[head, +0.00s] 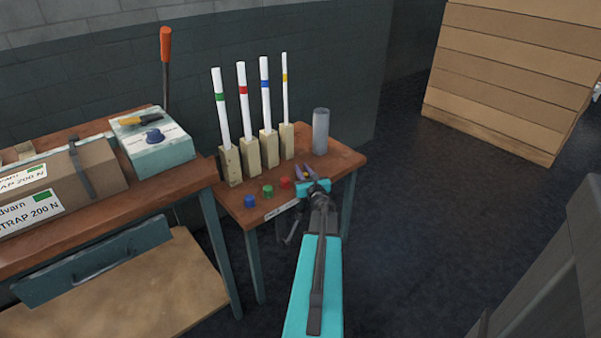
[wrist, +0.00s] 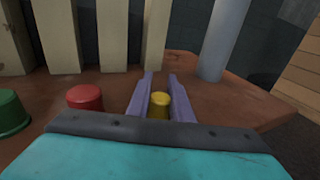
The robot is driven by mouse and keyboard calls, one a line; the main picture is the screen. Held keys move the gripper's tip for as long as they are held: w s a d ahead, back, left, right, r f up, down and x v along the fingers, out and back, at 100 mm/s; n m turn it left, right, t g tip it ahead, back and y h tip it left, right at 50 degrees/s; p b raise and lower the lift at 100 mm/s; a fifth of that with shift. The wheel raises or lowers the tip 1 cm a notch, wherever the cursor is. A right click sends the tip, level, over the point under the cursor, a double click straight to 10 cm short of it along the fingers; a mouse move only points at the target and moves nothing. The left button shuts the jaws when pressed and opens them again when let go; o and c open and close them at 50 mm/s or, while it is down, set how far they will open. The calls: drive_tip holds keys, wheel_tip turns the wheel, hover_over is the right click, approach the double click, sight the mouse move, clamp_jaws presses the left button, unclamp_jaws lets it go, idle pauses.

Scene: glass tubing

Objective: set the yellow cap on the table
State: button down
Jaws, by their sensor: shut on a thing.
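The yellow cap (wrist: 159,104) sits between the two purple fingers of my gripper (wrist: 160,80) in the wrist view, and the fingers are closed on it. In the head view my gripper (head: 305,170) is over the front right part of the small wooden table (head: 335,162). Only a small bit of the yellow cap (head: 306,175) shows there. The cap is close to the table top; I cannot tell whether it touches the wood.
A red cap (head: 286,183), a green cap (head: 267,190) and a blue cap (head: 250,201) stand along the table's front edge, left of my gripper. Several white tubes in wooden blocks (head: 269,147) stand behind. A grey cylinder (head: 320,132) stands at the back right.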

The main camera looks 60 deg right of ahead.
drive_tip(key=c, duration=1.6)
unclamp_jaws()
drive_tip(key=shift+r, duration=0.15)
drive_tip(key=shift+v, duration=6.05)
drive_tip(key=shift+s, duration=0.15)
